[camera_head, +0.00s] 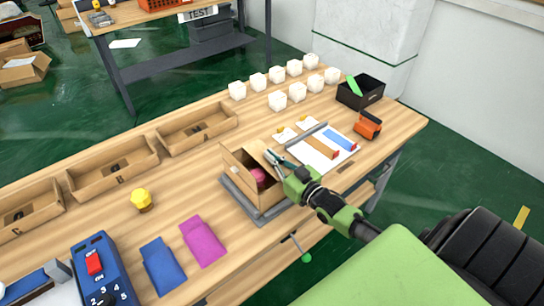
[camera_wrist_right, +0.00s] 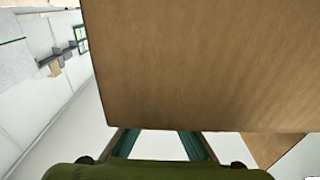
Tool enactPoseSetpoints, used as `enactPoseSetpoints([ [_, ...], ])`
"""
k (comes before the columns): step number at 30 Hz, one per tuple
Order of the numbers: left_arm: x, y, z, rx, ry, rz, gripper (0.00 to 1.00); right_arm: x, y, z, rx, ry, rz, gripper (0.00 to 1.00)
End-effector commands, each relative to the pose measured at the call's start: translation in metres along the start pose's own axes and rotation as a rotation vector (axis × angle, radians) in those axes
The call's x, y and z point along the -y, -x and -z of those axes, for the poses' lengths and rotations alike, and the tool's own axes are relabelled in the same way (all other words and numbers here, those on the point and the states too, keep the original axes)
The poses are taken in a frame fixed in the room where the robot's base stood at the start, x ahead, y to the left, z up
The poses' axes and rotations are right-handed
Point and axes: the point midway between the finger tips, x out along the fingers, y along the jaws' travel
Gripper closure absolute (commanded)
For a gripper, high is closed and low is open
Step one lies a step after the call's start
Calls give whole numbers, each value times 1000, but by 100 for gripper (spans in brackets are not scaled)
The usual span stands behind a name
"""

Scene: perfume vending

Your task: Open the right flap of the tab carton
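The tab carton (camera_head: 270,197) is a brown cardboard box on a grey platform (camera_head: 238,197) near the table's front edge. Its top is at least partly open, a panel stands up on its left side, and a pink item (camera_head: 258,175) shows inside. My right gripper (camera_head: 272,158) is at the carton's upper right side. In the right wrist view a large cardboard panel (camera_wrist_right: 200,65) fills the middle and hides the fingertips. The two fingers there are spread apart, with nothing seen held between them. Which flap the panel is cannot be told. My left gripper is not in view.
Behind the carton lies a white sheet (camera_head: 318,158) with coloured bars. An orange object (camera_head: 368,125), a black box (camera_head: 372,93) and several white cubes (camera_head: 277,75) are farther back. Open trays (camera_head: 112,170), a yellow item (camera_head: 141,200) and pink (camera_head: 203,242) and blue pouches (camera_head: 163,267) are left.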

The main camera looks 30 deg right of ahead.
Motion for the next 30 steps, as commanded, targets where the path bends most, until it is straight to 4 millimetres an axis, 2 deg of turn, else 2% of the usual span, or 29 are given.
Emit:
enactPoseSetpoints([
  [14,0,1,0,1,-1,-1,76,-2,0,3,1,-82,0,100],
  [30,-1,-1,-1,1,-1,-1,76,-14,0,14,1,-545,-4,100],
])
